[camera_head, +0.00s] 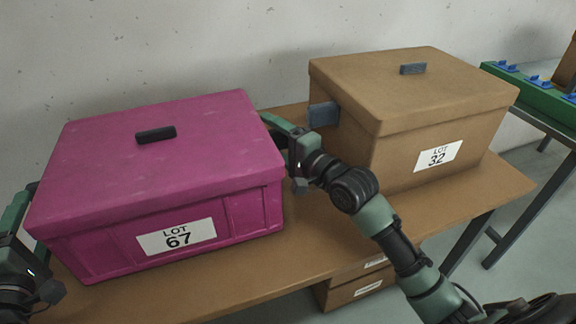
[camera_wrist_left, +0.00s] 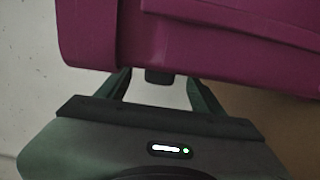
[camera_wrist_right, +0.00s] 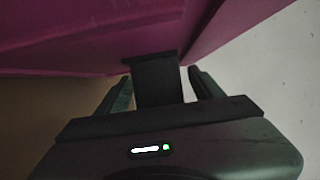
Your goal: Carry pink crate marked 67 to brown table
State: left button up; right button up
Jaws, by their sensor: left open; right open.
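The pink crate marked 67 (camera_head: 100,235) stands closed on a light brown wooden table (camera_head: 330,235), its lid bearing a dark handle (camera_head: 155,134). My left gripper (camera_wrist_left: 160,85) is open at the crate's left side. In the left wrist view, a dark side handle (camera_wrist_left: 159,77) shows between its fingertips, with the crate wall (camera_wrist_left: 220,50) just beyond. My right gripper (camera_wrist_right: 158,82) is open at the crate's right side. Its fingers stand on either side of another dark side handle (camera_wrist_right: 157,85). In the head view, the crate partly hides both grippers.
A brown crate marked 32 (camera_head: 410,125) stands on the same table to the right, close to my right arm. Brown boxes (camera_head: 355,285) sit below the tabletop. A green tray with blue parts (camera_head: 530,88) is on another table at far right. A wall is behind.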

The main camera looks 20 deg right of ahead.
jog(key=shift+s, duration=0.1)
pick_arm(q)
jog(key=s, duration=0.5)
jog(key=shift+s+a, duration=0.1)
jog(key=shift+s, duration=0.1)
pick_arm(e)
jog(key=v, duration=1.1)
jog(key=shift+s+d, duration=0.15)
jog(key=shift+s, duration=0.25)
